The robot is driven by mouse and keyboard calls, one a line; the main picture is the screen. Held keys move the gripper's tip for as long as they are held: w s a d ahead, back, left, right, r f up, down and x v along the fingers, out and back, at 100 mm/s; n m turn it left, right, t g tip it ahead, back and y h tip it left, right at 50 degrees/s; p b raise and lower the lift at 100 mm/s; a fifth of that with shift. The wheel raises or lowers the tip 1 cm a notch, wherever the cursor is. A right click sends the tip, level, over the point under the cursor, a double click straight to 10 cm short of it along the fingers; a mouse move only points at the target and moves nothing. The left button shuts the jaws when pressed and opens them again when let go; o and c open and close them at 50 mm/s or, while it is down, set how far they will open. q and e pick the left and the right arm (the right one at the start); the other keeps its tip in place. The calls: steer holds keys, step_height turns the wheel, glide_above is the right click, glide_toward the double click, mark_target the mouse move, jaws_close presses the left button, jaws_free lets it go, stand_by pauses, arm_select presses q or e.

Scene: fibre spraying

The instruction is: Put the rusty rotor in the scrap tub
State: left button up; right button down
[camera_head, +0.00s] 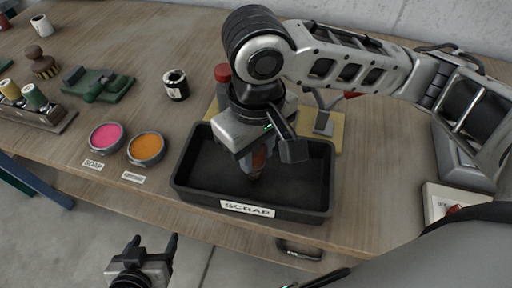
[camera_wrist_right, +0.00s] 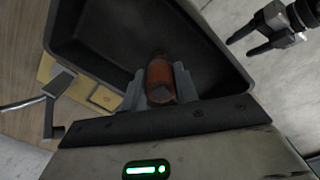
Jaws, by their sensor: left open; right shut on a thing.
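The rusty rotor (camera_wrist_right: 160,78) is a small reddish-brown piece between the fingers of my right gripper (camera_wrist_right: 158,88). In the head view the rotor (camera_head: 258,160) is partly hidden by the gripper and hangs over the scrap tub. The scrap tub (camera_head: 190,196) is a black open tray with a SCRAP label at its front. My right gripper (camera_head: 256,168) is shut on the rotor and points down inside the tub's outline. I cannot tell whether the rotor touches the floor. My left gripper (camera_head: 143,246) is open and empty, in front of the bench; it also shows in the wrist view (camera_wrist_right: 258,38).
Left of the tub are a pink-filled dish (camera_head: 106,136) and an orange-filled dish (camera_head: 146,148). A yellow board (camera_head: 335,135) lies behind the tub.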

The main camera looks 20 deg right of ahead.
steer(key=shift+f, duration=0.15)
steer(key=c, duration=1.1)
jaws_free()
step_height(320, 180, up, 12)
steer(key=shift+r+p, duration=0.2)
steer(key=shift+p, duration=0.85)
